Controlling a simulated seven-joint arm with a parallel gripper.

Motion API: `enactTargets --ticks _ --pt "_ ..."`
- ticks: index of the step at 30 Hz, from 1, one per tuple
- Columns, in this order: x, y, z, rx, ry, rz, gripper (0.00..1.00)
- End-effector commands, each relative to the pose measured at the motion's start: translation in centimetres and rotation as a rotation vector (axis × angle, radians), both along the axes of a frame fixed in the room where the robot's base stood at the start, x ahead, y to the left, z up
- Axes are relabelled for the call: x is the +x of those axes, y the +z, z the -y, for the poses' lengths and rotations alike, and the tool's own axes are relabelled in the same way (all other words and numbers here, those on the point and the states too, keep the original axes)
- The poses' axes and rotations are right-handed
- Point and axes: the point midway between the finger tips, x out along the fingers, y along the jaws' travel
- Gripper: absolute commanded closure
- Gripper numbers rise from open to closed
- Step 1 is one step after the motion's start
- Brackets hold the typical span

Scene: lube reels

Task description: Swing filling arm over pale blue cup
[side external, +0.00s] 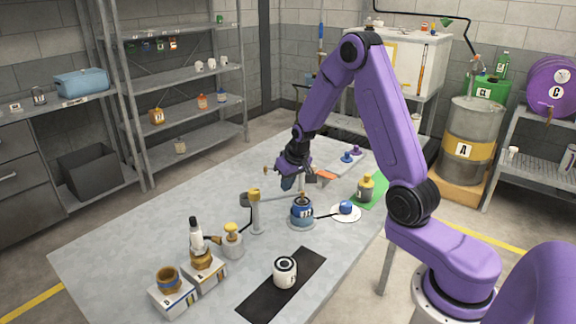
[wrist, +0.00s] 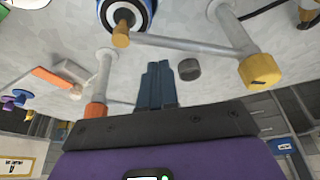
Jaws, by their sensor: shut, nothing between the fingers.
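The filling arm is a grey bar on a post with a yellow cap (side external: 254,194). In the wrist view its bar (wrist: 185,44) runs from the yellow cap (wrist: 262,71) to a brown tip (wrist: 121,34) beside a blue-ringed round cup (wrist: 147,10). In the side view a blue cup (side external: 302,212) with a label stands on a round grey base; I cannot tell whether this is the pale blue one. My gripper (side external: 288,184) is behind the blue cup, above the table. Its dark blue fingers (wrist: 158,84) are together and empty, apart from the bar.
A second post with an orange cap (wrist: 95,110) stands near my fingers. A white cup (side external: 285,273) sits on a black mat (side external: 260,297). A yellow-topped bottle (side external: 365,188) stands on a green mat. Labelled blocks with cups are at front left; the table's left part is clear.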

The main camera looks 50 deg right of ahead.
Motion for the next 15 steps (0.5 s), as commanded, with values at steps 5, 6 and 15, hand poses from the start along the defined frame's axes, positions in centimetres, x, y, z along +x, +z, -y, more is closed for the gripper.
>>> enactTargets --ticks 5,6,15 --pt "2.3 0.7 1.7 -0.002 -0.001 0.007 1.0" --pt "1.9 1.7 1.3 -0.003 0.001 0.01 1.0" --pt "0.4 6.6 0.2 -0.002 0.0 0.01 1.0"
